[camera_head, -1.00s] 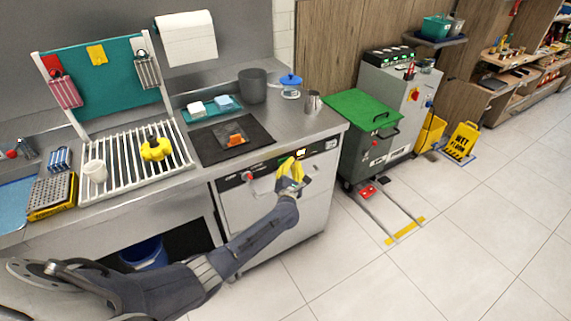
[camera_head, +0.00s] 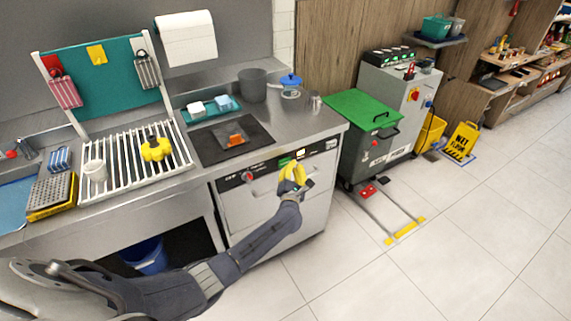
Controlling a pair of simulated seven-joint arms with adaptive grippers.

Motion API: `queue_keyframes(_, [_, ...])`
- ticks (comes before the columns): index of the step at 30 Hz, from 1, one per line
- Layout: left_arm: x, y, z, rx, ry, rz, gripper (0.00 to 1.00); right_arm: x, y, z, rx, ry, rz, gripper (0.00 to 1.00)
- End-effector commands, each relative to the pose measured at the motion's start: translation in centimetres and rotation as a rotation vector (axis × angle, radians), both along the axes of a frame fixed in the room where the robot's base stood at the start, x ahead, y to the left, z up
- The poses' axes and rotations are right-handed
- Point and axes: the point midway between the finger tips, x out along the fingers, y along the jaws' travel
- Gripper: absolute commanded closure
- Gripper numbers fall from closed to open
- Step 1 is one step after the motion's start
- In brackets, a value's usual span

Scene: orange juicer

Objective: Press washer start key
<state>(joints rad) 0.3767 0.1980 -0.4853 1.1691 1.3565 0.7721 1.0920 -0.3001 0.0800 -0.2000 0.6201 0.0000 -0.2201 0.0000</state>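The washer (camera_head: 262,204) is the white-fronted machine under the steel counter, with a dark control strip along its top. The strip bears a red knob (camera_head: 248,177), a green key (camera_head: 284,161) and a small lit display (camera_head: 300,153). My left gripper (camera_head: 291,168), with yellow fingers, is in front of the strip, just below and right of the green key. A small gap seems to show between fingertips and key, but contact is hard to judge. The fingers look close together; their opening is unclear. My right gripper is out of view.
On the counter are a dark mat (camera_head: 212,150) with an orange item, a grey pot (camera_head: 252,86), a metal cup (camera_head: 314,102) and a white rack (camera_head: 122,166). A green-lidded cart (camera_head: 362,112) stands right of the washer. The floor in front is clear.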

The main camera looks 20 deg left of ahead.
Motion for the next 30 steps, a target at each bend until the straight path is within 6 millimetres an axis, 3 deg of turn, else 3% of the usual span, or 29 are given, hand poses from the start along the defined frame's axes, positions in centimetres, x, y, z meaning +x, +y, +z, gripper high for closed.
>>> queue_keyframes(13, [-0.3,-0.4,0.0,-0.002,0.0,-0.001,1.0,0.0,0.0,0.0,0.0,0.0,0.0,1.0])
queue_keyframes(30, [-3.0,-3.8,0.0,-0.002,0.0,-0.001,1.0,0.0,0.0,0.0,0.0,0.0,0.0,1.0])
